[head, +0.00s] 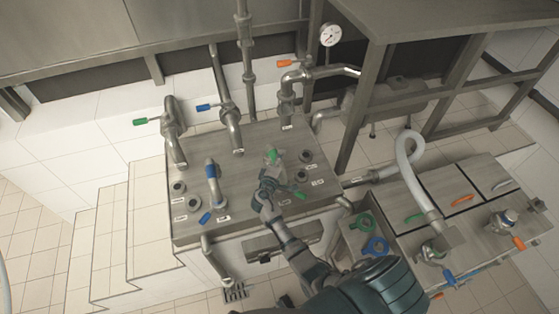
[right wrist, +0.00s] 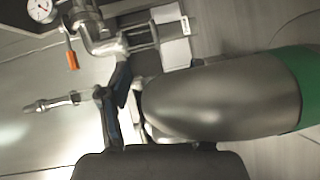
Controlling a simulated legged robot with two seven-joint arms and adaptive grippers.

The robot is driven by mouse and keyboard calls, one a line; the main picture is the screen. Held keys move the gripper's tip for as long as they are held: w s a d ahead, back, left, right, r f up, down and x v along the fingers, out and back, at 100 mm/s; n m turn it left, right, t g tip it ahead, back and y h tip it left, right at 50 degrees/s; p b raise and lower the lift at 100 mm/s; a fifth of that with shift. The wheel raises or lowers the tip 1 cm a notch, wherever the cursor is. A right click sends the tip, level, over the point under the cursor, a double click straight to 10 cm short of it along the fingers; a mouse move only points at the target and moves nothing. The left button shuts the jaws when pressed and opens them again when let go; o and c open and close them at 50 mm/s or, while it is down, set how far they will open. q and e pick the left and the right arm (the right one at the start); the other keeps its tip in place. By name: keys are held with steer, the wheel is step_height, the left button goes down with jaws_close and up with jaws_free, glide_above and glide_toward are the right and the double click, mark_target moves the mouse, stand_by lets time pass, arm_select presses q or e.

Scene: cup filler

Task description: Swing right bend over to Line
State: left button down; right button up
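The right bend (head: 272,157), a short metal pipe with a green band, stands on the metal worktop (head: 245,145). In the right wrist view the bend (right wrist: 220,95) is large and close, its green band at the right edge. My right gripper (head: 282,189) is just in front of the bend in the head view. In the wrist view its dark fingers (right wrist: 120,98) show left of the bend. Part of the gripper is hidden behind the bend, so I cannot tell whether it grips it. The left bend (head: 212,182), with a blue band, stands to the left. My left gripper is out of view.
Several ports with small labels surround the bends. Upright pipes with green (head: 140,121), blue (head: 203,107) and orange (head: 285,63) valve handles stand behind. A gauge (head: 330,35) is at the back. A lower bench (head: 470,225) with a white hose (head: 411,170) stands at right.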

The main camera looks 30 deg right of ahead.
steer(key=shift+p+v, duration=0.3)
steer(key=shift+v, duration=1.05)
steer(key=w+a+p+v, duration=0.1)
steer(key=w+a+v, duration=0.1)
steer(key=v, duration=1.5)
stand_by(0.4)
step_height(320, 180, up, 10)
stand_by(0.3)
